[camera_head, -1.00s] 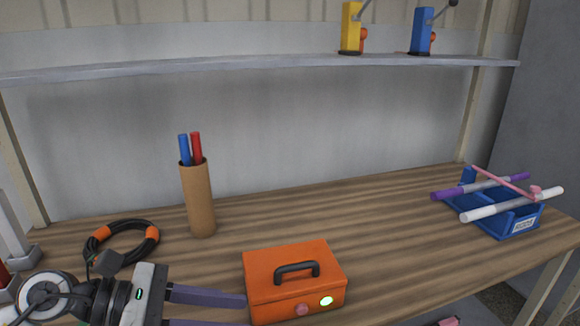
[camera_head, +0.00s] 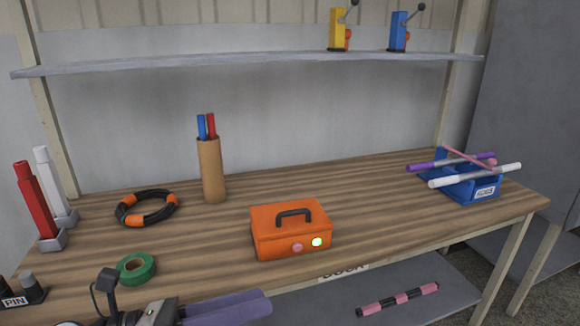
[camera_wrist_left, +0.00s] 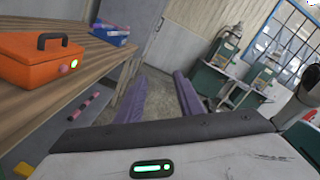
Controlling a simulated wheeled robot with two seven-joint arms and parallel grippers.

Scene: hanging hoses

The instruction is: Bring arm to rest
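My left gripper (camera_head: 267,301) is low at the bottom of the head view, by the table's front edge. In the left wrist view its two purple fingers (camera_wrist_left: 160,76) are spread apart with nothing between them, so it is open and empty. The fingers point past the table's end toward the room. My right gripper is in neither view. The orange box with a black handle (camera_head: 290,232) sits shut on the table, a lit green button on its front; it also shows in the left wrist view (camera_wrist_left: 38,65).
The wooden table (camera_head: 370,200) carries a black-orange hose ring (camera_head: 147,221), green tape (camera_head: 136,270), a cardboard tube with two pens (camera_head: 211,170), and a blue tray (camera_head: 460,190) with sticks across it. A pink-black rod (camera_head: 397,300) lies on the lower shelf.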

